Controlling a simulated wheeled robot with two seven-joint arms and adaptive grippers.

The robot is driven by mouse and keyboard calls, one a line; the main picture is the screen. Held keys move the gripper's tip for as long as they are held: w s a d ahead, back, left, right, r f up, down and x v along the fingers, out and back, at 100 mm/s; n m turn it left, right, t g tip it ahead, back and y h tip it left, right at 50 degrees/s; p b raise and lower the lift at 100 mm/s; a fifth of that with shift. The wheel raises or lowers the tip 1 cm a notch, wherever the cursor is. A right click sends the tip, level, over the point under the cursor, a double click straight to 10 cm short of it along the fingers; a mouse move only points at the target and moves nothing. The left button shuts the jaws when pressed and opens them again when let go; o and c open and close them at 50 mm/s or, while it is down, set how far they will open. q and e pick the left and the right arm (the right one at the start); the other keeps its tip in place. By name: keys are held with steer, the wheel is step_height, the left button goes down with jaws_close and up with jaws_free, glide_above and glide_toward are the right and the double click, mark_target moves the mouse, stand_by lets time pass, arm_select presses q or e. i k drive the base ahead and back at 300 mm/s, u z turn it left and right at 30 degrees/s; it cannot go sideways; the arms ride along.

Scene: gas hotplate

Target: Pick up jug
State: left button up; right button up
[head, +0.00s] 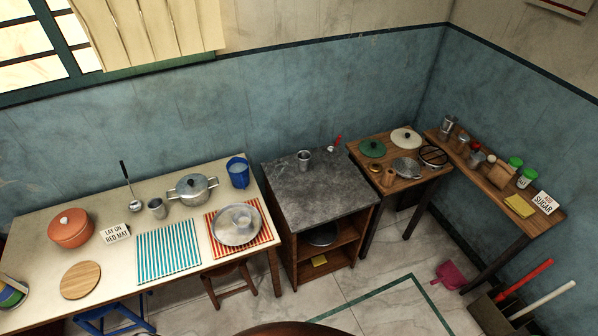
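A blue jug (238,172) stands upright at the back right corner of the cream table (60,212). It is to the right of a lidded steel pot (192,189) and behind a red striped mat (262,240) that bears a steel pan or dish (236,227). Nothing is seen touching the jug. Neither of my grippers shows in the head view.
An orange pot (70,228), a steel cup (157,208), a sign (115,234) and a blue striped mat (168,250) share the cream table. A grey-topped cabinet (325,190) with a metal cup (304,158) stands to its right. Stools are below the table's front edge.

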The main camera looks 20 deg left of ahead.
mark_target(237, 167)
steer(key=z, duration=0.35)
steer(key=i, duration=1.9)
steer(key=u, duration=2.25)
